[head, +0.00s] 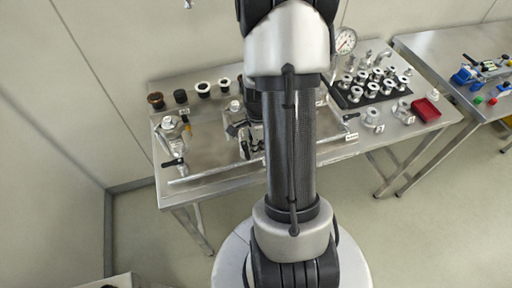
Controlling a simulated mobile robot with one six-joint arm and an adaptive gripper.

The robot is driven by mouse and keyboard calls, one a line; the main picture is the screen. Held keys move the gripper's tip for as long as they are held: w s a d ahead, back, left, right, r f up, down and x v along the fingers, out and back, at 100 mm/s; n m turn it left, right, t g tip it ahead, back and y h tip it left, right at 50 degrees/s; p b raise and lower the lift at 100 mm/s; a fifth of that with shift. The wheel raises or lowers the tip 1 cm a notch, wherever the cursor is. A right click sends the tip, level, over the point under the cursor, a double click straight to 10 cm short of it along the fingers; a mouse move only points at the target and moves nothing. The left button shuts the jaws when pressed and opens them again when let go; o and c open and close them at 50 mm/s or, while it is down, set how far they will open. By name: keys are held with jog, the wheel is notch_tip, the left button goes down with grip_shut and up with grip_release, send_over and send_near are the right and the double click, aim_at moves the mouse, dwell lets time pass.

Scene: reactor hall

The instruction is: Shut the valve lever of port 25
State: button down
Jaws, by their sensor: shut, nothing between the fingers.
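A steel table (215,150) carries a long pipe rail (215,174) along its front edge, with valve fittings on it. The left fitting (170,130) has a small black lever (172,162) near its foot. A middle fitting (234,125) stands close to my arm. The labels are too small to read, so I cannot tell which is port 25. Contact with a lever cannot be told.
Several dark and white-topped round caps (203,89) stand along the back left. A black tray (343,98) of metal fittings, a pressure gauge (345,41) and a red box (425,110) are at the right. A second table (440,50) stands farther right. A wall runs behind.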

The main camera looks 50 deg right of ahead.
notch_tip(320, 180, up, 7)
jog(key=p, duration=0.5)
dwell(0.3)
jog(key=w+a+r+n+t+b, duration=0.1)
jog(key=w+a+r+n+b, duration=0.2)
jog(key=a+r+n, duration=0.35)
jog(key=s+a+r+n+t+b, duration=0.1)
jog(key=s+a+r+n+b, duration=0.2)
jog(key=a+n, duration=0.6)
jog(key=s+a+r+n+t+b, duration=0.2)
jog(key=s+a+r+n+b, duration=0.1)
jog(key=s+a+r+n, duration=0.2)
jog(key=s+a+n, duration=0.2)
jog(key=a+n, duration=0.2)
jog(key=a, duration=0.1)
jog(key=shift+r+t, duration=0.25)
jog(key=shift+t, duration=0.05)
